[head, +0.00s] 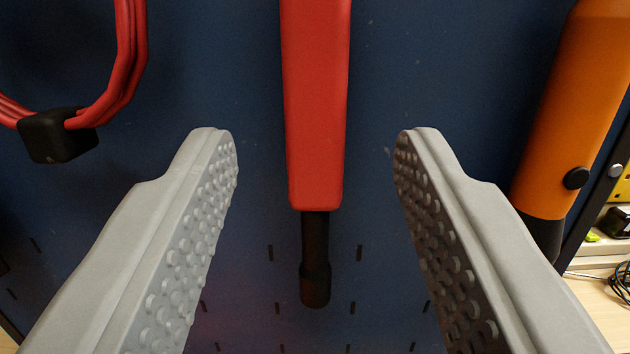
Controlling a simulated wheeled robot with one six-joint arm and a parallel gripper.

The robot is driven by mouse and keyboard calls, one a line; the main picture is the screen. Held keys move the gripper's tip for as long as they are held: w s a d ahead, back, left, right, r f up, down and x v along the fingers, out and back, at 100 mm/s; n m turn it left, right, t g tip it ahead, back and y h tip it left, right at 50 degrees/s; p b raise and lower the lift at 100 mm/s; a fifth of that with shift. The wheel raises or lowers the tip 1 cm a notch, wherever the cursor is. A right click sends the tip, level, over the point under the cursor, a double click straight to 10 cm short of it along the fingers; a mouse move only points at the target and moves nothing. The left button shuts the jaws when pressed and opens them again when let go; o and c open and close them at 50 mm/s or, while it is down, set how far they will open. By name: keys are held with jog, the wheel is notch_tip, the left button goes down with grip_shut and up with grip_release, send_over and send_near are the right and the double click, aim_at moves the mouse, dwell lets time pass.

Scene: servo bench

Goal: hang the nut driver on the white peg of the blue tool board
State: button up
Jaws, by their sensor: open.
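A tool with a long red handle (316,105) and a short dark shaft ending in a rounded dark tip looks like the nut driver. It is upright, tip down, in front of the blue tool board (220,60). Its upper end runs out of the top of the picture, so what holds it and any white peg are out of view. My gripper (316,150) is open, with one grey studded finger on each side of the tool. There is a clear gap on both sides and neither finger touches the handle.
A red cable loop (128,60) with a black clip (58,135) hangs at upper left. An orange tool (573,110) with a black button stands at right, near the board's edge. Beyond it are a pale wooden surface (600,290) and dark cables. Small slots mark the lower board.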

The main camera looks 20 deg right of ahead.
jog(key=s+a+f+n+y, duration=0.1)
jog(key=s+a, duration=0.7)
jog(key=s, duration=0.8)
jog(key=s+a+f+n+g+y, duration=0.1)
jog(key=s+a+f, duration=0.3)
jog(key=s, duration=1.3)
jog(key=s+a+f+n+g+y, duration=0.1)
jog(key=s+a+f+y, duration=0.2)
jog(key=s+a, duration=1)
jog(key=s, duration=0.3)
jog(key=shift+s+y, duration=0.15)
jog(key=shift+y, duration=0.15)
